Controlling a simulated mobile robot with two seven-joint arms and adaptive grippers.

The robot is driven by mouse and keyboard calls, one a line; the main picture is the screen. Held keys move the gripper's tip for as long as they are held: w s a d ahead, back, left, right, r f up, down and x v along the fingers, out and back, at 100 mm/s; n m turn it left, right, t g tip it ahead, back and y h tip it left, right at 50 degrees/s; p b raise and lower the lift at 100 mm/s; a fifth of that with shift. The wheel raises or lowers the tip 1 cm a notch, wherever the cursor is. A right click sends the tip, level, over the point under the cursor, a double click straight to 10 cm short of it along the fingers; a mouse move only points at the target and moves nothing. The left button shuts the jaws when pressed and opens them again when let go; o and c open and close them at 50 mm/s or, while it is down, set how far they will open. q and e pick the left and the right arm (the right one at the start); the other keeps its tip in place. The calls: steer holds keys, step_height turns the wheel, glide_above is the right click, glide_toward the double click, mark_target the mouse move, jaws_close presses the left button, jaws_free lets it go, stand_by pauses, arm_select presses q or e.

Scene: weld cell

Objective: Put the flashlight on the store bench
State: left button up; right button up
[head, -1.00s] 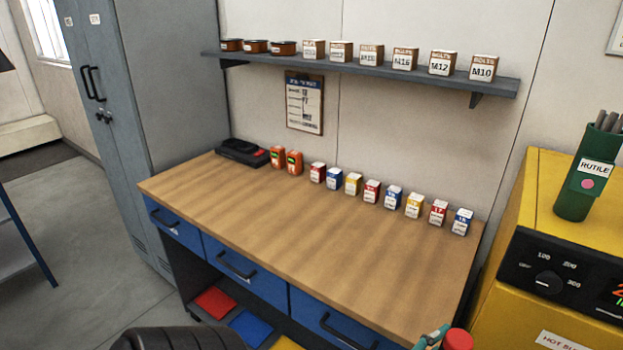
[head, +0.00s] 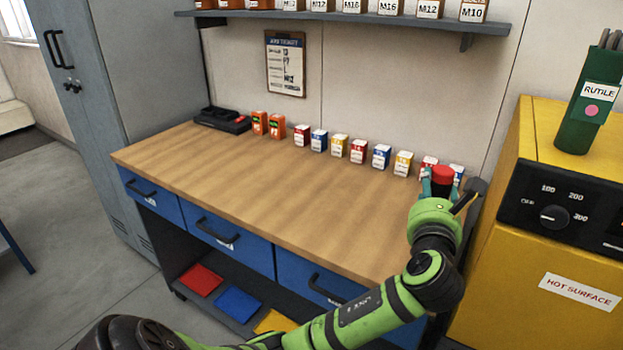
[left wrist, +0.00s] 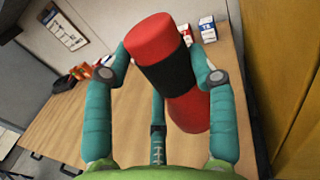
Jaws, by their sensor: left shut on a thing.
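The red flashlight (head: 443,173) with a black band is in my left gripper (head: 441,184), above the right end of the wooden store bench (head: 270,200). In the left wrist view the flashlight (left wrist: 188,108) is tilted between the teal fingers of my left gripper (left wrist: 155,45), with the bench top (left wrist: 110,110) below. The left gripper is shut on it. Whether the flashlight touches the bench top cannot be told. My right gripper is not in view.
A row of small boxes (head: 358,151) and a black charger (head: 222,119) line the bench's back edge. A shelf (head: 350,22) hangs above. A yellow machine marked hot surface (head: 480,285) stands close on the right. The bench's middle and front are clear.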

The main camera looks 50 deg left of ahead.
arm_select(q)
steer(key=shift+s+a+f, duration=0.4)
steer(key=shift+a+f, duration=1.4)
steer(key=shift+a, duration=0.1)
steer(key=shift+s+a+f, duration=0.4)
steer(key=shift+a+f, duration=1.45)
steer(key=shift+a, duration=0.05)
steer(key=shift+s+a+f, duration=0.4)
steer(key=shift+a+f, duration=1.4)
steer(key=shift+a, duration=0.1)
steer(key=shift+f, duration=0.1)
steer(key=o, duration=1.4)
steer(key=shift+c, duration=0.2)
steer(key=b+v, duration=0.1)
steer(key=v, duration=1.1)
